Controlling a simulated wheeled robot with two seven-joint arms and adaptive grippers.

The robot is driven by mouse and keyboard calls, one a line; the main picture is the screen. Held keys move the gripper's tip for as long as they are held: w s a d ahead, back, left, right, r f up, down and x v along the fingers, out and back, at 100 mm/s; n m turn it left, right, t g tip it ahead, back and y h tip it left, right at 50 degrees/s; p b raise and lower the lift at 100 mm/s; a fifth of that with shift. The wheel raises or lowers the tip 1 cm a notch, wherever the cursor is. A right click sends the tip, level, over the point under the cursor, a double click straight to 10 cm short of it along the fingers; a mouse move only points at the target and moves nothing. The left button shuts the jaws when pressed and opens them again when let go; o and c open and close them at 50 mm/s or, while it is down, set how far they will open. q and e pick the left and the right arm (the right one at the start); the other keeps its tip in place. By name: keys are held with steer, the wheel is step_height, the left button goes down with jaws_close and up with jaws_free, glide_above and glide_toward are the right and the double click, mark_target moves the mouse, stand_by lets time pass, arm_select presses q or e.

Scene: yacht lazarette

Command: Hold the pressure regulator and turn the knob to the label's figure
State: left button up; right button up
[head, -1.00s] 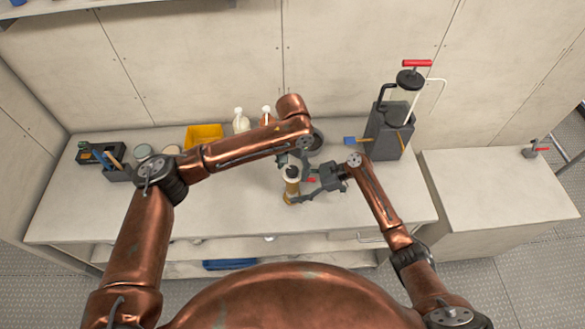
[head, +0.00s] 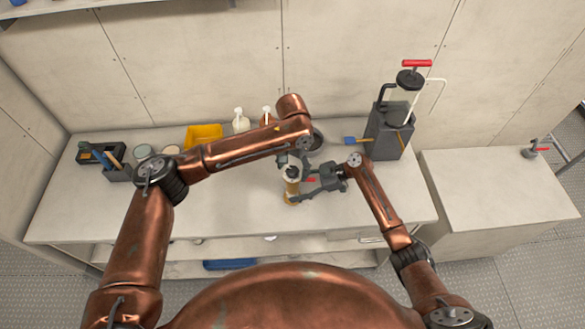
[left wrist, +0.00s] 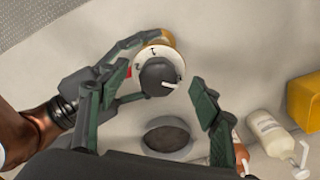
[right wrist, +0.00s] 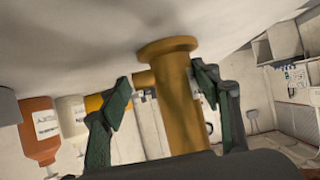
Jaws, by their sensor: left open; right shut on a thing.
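The pressure regulator (head: 292,196) stands upright near the front middle of the bench, with a brass body (right wrist: 178,100), a white dial face (left wrist: 150,58) and a black knob (left wrist: 157,76) with a white pointer. My right gripper (head: 303,191) is shut on the brass body from the right; its fingers (right wrist: 163,92) lie either side of it. My left gripper (left wrist: 148,110) is open above the regulator, its fingers apart on either side of the knob and not closed on it. It is partly hidden in the head view (head: 292,160). The dial's figures are too small to read. I cannot make out the label.
A yellow bin (head: 204,136), a white pump bottle (head: 240,121) and an orange bottle (right wrist: 38,132) stand behind. A dark tool holder (head: 117,172) is at the left. A grey pump unit (head: 390,135) stands at the right. The bench front left is clear.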

steer(key=c, duration=0.3)
arm_select(q)
steer(key=shift+s, duration=0.1)
steer(key=shift+s, duration=0.2)
steer(key=shift+c, duration=0.5)
steer(key=c, duration=0.8)
